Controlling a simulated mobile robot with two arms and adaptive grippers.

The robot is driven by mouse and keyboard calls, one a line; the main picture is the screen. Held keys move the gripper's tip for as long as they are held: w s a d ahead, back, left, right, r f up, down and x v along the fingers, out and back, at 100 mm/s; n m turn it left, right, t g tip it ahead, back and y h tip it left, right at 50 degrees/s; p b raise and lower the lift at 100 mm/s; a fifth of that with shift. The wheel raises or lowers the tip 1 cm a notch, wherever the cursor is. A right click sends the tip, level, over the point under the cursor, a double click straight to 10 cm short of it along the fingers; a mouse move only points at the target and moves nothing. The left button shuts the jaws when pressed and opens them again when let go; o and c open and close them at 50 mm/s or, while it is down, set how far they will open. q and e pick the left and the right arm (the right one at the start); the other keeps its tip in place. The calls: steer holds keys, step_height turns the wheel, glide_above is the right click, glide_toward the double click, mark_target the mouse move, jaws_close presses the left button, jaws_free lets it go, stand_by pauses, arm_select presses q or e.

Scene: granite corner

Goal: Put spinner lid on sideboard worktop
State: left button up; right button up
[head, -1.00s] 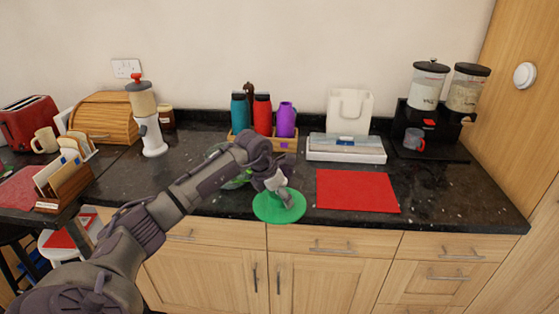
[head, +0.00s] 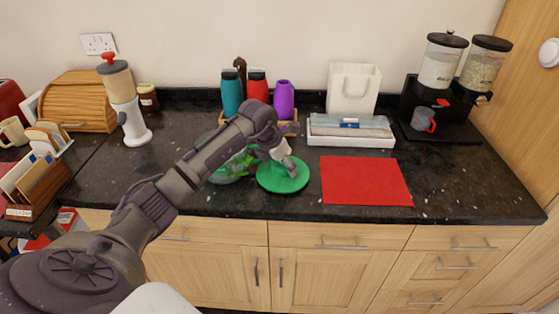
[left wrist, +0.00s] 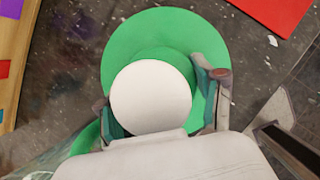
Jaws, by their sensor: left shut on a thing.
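The spinner lid (head: 283,180) is a green disc with a round white knob (left wrist: 150,97) on top. It is over the front part of the dark sideboard worktop (head: 430,180), left of the red mat. My left gripper (head: 282,158) is shut on the lid's knob from above, one finger on each side in the left wrist view. I cannot tell whether the lid's underside touches the worktop. A clear green spinner bowl (head: 232,166) stands just left of the lid, partly hidden by my left arm. My right gripper is not in view.
A red mat (head: 365,181) lies right of the lid. Behind are a bottle rack with teal, red and purple bottles (head: 284,95), a white tray (head: 350,135) and a white bag (head: 353,88). A cereal dispenser (head: 445,105) stands at right. The worktop right of the mat is clear.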

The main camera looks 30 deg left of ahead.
arm_select(q)
steer(key=shift+s+d, duration=0.4)
steer(key=shift+d, duration=0.05)
steer(key=o, duration=1.2)
steer(key=shift+w, duration=0.15)
steer(key=o, duration=0.3)
steer(key=shift+a+f, duration=0.1)
steer(key=shift+f, duration=0.05)
steer(key=shift+r, duration=0.5)
steer(key=shift+a+r, duration=0.1)
steer(key=shift+r, duration=0.15)
steer(key=b+v, duration=0.2)
steer(key=v, duration=0.9)
steer(key=shift+s+r, duration=0.1)
steer(key=shift+s, duration=0.15)
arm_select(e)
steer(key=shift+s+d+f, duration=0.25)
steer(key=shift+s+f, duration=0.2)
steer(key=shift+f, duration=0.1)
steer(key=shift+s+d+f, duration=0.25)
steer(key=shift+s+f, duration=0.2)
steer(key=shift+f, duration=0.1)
arm_select(q)
steer(key=shift+d, duration=0.2)
